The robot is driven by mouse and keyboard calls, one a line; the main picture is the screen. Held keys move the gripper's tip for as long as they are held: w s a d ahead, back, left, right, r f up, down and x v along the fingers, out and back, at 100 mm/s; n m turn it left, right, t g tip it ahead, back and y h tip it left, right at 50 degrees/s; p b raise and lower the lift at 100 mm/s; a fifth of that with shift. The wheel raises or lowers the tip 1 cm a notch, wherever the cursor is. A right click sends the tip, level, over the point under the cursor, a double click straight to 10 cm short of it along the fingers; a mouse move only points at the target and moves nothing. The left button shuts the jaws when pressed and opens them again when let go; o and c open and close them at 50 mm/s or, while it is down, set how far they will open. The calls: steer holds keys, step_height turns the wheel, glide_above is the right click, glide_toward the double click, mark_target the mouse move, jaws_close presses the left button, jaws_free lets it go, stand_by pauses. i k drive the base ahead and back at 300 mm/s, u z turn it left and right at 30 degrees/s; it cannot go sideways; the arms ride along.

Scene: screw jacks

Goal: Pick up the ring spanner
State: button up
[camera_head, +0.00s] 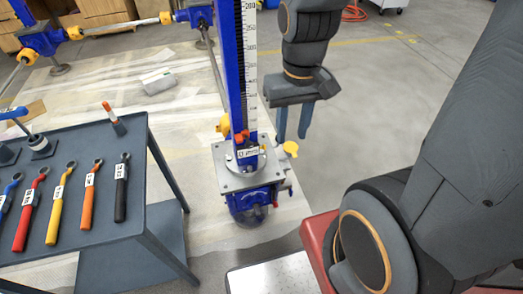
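Several ring-headed spanners lie side by side on a dark grey cart, ring ends pointing away: blue (8,197), red (29,214), yellow (58,209), orange (90,196) and black (121,190). Most carry white labels, too small to read. I cannot tell which one the task means. The blue one is cut by the left edge. My gripper (294,122) points down with its two blue-grey fingers apart and nothing between them. In the picture it is right of the blue screw jack (240,190), well away from the spanners.
The dark grey cart (100,256) stands at the left. An orange-tipped tool (113,118) stands at its back corner. The jack's tall ruled column rises between the cart and my gripper. Grey floor (390,120) is open behind my gripper.

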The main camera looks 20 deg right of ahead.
mark_target(51, 240)
steer(key=u, duration=1.9)
steer(key=i, duration=0.65)
